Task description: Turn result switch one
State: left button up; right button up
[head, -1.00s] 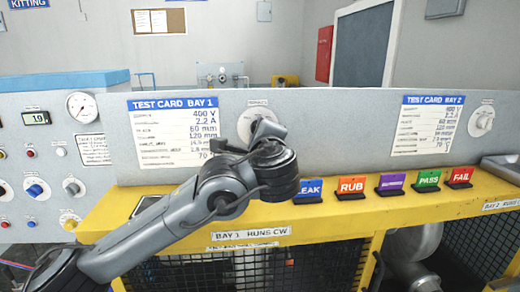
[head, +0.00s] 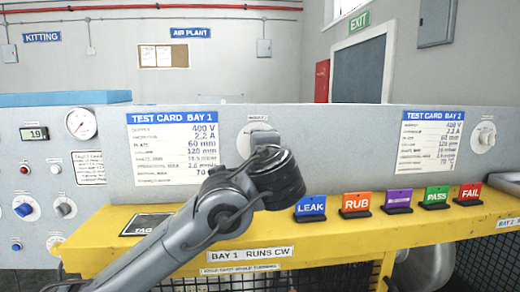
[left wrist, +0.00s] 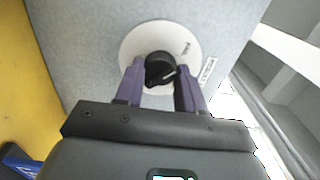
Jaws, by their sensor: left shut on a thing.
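Result switch one is a black knob (left wrist: 159,68) on a round white dial plate (left wrist: 185,40), set in the grey panel. In the head view its dial plate (head: 244,141) shows just right of the bay 1 test card, partly covered by my left gripper and wrist. In the left wrist view my left gripper (left wrist: 160,77) has its purple fingers on either side of the knob, shut on it. The knob's white pointer line slants toward the right finger. My right gripper is in neither current view.
A yellow ledge (head: 330,236) runs below the panel, with LEAK (head: 310,207), RUB (head: 355,203), purple, PASS and FAIL tags standing on it. A gauge and small knobs are at left.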

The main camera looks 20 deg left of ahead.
pick_arm(q)
jog(key=o, duration=1)
jog(key=shift+o, duration=0.2)
jog(key=b+v, duration=0.3)
jog(key=v, duration=0.8)
jog(key=shift+b, duration=0.4)
